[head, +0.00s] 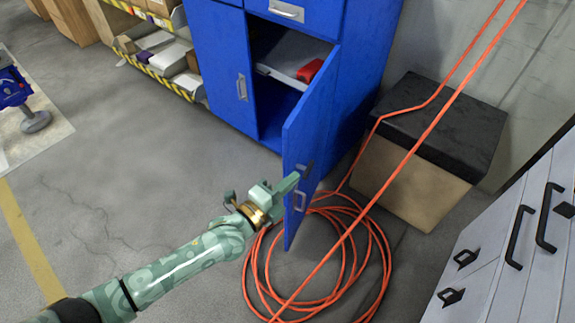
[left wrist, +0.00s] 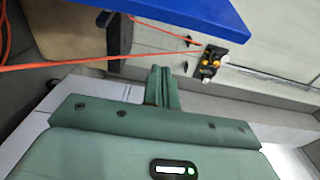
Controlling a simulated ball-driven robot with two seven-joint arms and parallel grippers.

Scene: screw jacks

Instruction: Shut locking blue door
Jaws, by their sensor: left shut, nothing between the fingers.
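The blue door (head: 320,119) of the blue cabinet stands wide open, swung out from its right side. My left gripper (head: 298,178) is shut and empty. My right gripper is not in view.
The cabinet's other door (head: 222,80) is shut. A red item (head: 309,71) lies on the inner shelf. An orange hose (head: 385,262) coils on the floor beside the open door. A black-topped box (head: 440,125) stands right, grey drawers (head: 515,245) lower right.

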